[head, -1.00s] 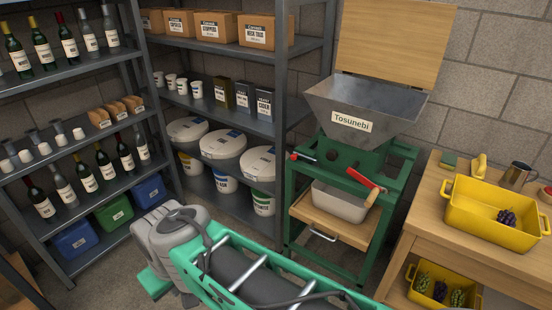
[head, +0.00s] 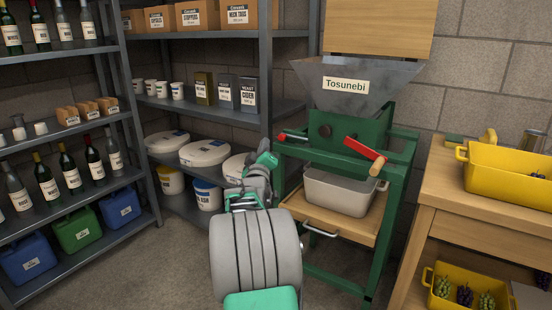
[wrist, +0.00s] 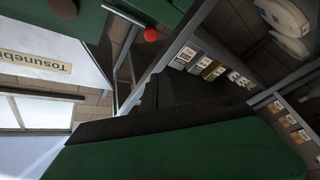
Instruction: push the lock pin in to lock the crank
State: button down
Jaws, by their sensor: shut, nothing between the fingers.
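The lock pin (head: 292,137) has a red end and sticks out on the left side of the green mill frame. Its round red knob (wrist: 151,34) also shows near the top of the wrist view. The crank (head: 365,149) is a red arm with a wooden handle on the mill's front, tilted down to the right. My gripper (head: 266,160) is shut and empty, just left of and slightly below the pin, with no clear contact. A large green and dark shape fills the lower wrist view; its details are unclear.
The mill's steel hopper (head: 350,88) is above the pin. A grey tub (head: 338,192) sits on the wooden shelf below. A metal shelf rack (head: 267,100) with tubs stands close on the left. A wooden table (head: 440,195) with a yellow crate (head: 505,178) is at right.

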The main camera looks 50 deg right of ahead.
aim_at(292, 138)
jog(key=shift+r, duration=0.25)
jog(key=w+d+b, duration=0.2)
jog(key=d, duration=0.7)
jog(key=shift+w+f, duration=0.25)
